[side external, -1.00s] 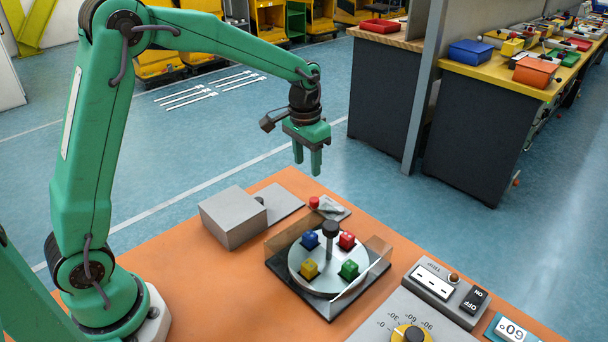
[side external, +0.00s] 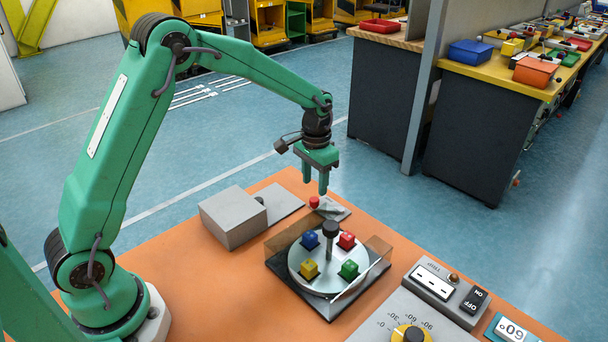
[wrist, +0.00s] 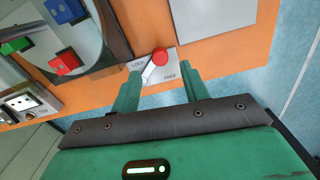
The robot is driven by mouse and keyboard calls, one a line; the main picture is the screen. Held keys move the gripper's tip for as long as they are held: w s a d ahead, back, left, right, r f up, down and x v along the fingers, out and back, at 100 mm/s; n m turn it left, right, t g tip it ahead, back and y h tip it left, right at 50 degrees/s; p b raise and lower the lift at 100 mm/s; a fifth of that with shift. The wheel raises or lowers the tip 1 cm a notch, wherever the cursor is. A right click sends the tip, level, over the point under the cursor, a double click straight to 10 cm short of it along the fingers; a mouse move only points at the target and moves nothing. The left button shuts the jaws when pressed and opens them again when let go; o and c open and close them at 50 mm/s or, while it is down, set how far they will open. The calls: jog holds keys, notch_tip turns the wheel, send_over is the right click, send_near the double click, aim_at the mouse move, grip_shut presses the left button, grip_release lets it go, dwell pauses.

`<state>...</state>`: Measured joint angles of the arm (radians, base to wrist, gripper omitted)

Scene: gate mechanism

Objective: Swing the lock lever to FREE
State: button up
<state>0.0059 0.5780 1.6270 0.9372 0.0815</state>
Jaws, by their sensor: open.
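The lock lever has a red knob (side external: 314,202) and sits on a small grey plate (side external: 340,212) behind the turntable. In the wrist view the red knob (wrist: 160,56) stands at the plate's upper edge. A pale bar runs from it down and left between the words LOCK, at left, and FREE, at lower right. I cannot tell for sure which word the lever is set to. My gripper (side external: 315,187) is open and empty, pointing down above the red knob, apart from it. In the wrist view its fingers (wrist: 158,86) lie either side of the bar's lower end.
A round turntable (side external: 309,285) with coloured cubes and a black centre post stands in front of the lever, with low brown walls. A grey box (side external: 233,217) is to the left. A control panel (side external: 412,305) with a yellow dial is at front right.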

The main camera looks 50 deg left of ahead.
aim_at(314, 199)
jog(key=shift+f, duration=2.5)
grip_shut()
